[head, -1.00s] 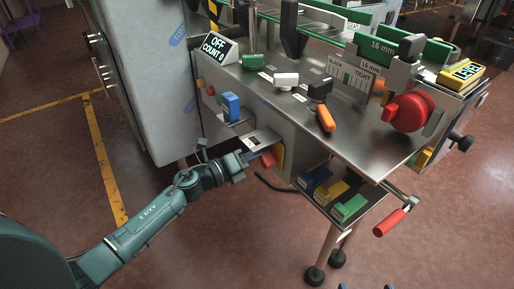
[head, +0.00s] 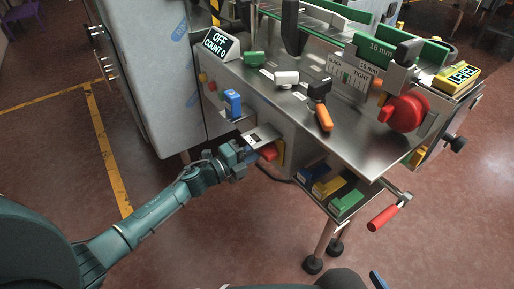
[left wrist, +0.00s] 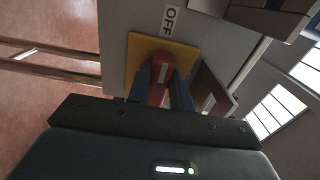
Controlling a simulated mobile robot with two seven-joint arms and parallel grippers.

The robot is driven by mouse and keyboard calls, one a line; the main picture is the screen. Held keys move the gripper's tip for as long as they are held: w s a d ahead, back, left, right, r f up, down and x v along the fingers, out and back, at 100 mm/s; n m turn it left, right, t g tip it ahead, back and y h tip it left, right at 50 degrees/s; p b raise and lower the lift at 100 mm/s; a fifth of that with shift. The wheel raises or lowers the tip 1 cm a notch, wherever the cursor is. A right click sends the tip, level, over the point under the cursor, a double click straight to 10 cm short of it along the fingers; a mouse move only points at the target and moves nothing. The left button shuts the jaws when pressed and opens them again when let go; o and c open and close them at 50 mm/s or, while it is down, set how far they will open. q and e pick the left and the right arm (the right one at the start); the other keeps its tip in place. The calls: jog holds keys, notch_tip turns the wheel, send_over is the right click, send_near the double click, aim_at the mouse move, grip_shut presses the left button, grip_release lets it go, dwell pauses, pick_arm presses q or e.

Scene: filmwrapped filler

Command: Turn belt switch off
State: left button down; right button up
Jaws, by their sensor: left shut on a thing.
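The belt switch has a red handle (left wrist: 160,82) on a yellow plate (left wrist: 137,50), with an OFF label (left wrist: 171,19) beside the plate in the left wrist view. In the head view the red handle (head: 268,154) shows on the machine's front, below a small metal ledge. My left gripper (left wrist: 160,88) has one finger on each side of the red handle and is shut on it. In the head view the left gripper (head: 254,154) reaches the switch from the left, its fingertips partly hidden. A display sign (head: 217,43) reads OFF and COUNT 0.
A blue block (head: 232,103) sits on a ledge just above the switch. An orange-handled lever (head: 323,118) is on the machine top. Blue, yellow and green blocks (head: 346,201) lie on a lower shelf at right. A red crank handle (head: 383,217) sticks out. The floor in front is open.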

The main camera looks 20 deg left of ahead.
pick_arm(q)
jog(key=shift+f, duration=0.1)
dwell(0.3)
jog(key=c, duration=1.2)
grip_release()
jog(key=shift+c, duration=0.2)
jog(key=v, duration=1.3)
